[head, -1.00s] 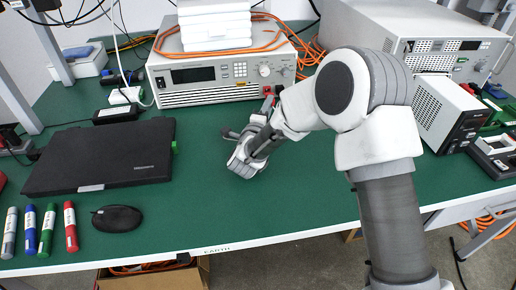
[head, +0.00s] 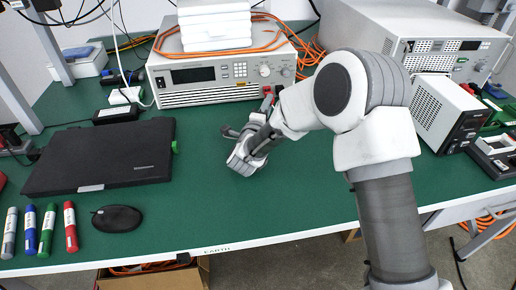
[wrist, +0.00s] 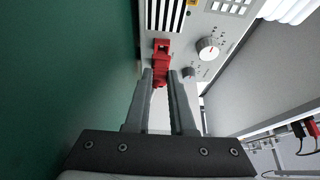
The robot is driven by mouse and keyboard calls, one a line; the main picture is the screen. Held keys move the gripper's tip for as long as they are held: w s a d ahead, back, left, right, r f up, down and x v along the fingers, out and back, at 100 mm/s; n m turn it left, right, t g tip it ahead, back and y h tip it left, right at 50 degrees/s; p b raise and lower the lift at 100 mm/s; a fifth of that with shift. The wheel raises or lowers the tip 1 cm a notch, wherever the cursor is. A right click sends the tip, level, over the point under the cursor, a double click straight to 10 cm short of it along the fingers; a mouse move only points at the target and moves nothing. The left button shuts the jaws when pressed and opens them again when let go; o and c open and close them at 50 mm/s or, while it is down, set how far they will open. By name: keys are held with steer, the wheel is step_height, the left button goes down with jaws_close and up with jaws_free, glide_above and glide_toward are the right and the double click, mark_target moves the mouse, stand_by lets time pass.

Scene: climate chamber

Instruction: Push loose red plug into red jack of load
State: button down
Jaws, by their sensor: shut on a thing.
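The load is the grey bench instrument (head: 205,94) at the back of the green table, with a display, keypad and knob. In the wrist view its front panel (wrist: 185,42) lies just ahead of my gripper (wrist: 160,77). My gripper is shut on the red plug (wrist: 160,82), which sits between the fingertips. A red part (wrist: 161,50) shows beyond the fingertips against the panel; I cannot tell where plug ends and jack begins, nor how deep the plug sits. In the head view a bit of red (head: 268,90) shows at the load's lower right front; my arm partly hides my gripper.
White boxes (head: 215,25) and orange cable lie on top of the load. A larger grey instrument (head: 420,35) and a smaller white one (head: 440,110) stand right. A black laptop (head: 100,155), mouse (head: 117,218) and several markers lie left. The table's front middle is clear.

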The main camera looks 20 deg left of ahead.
steer(key=shift+w+a, duration=0.15)
steer(key=shift+w, duration=0.05)
steer(key=shift+w, duration=0.15)
stand_by(0.3)
steer(key=shift+w+a, duration=0.25)
steer(key=shift+w, duration=0.05)
steer(key=shift+w+a, duration=0.2)
steer(key=shift+w, duration=0.15)
stand_by(0.8)
steer(key=c, duration=0.7)
jaws_free()
